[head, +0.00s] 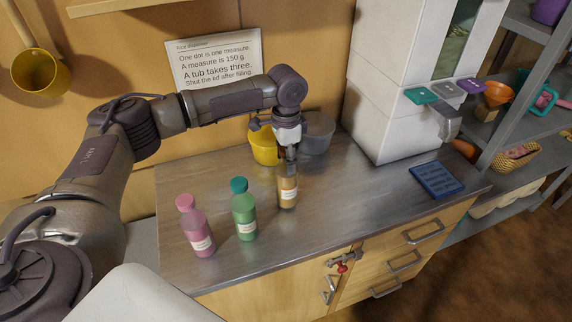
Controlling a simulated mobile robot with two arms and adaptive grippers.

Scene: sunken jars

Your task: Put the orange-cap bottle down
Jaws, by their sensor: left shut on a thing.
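The orange-cap bottle (287,187) is upright on or just above the grey counter, to the right of the other bottles. It has a tan body and a pale label. Its cap is hidden by my left gripper (287,155), which comes down from above and is shut on the bottle's top. I cannot tell whether the bottle's base touches the counter. My right gripper is not in view.
A green bottle with a teal cap (244,213) and a pink bottle (195,229) stand to the left. A yellow tub (263,146) and a grey tub (319,130) are behind. A white dispenser (388,100) and blue panel (436,180) are right. The counter's front right (350,205) is clear.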

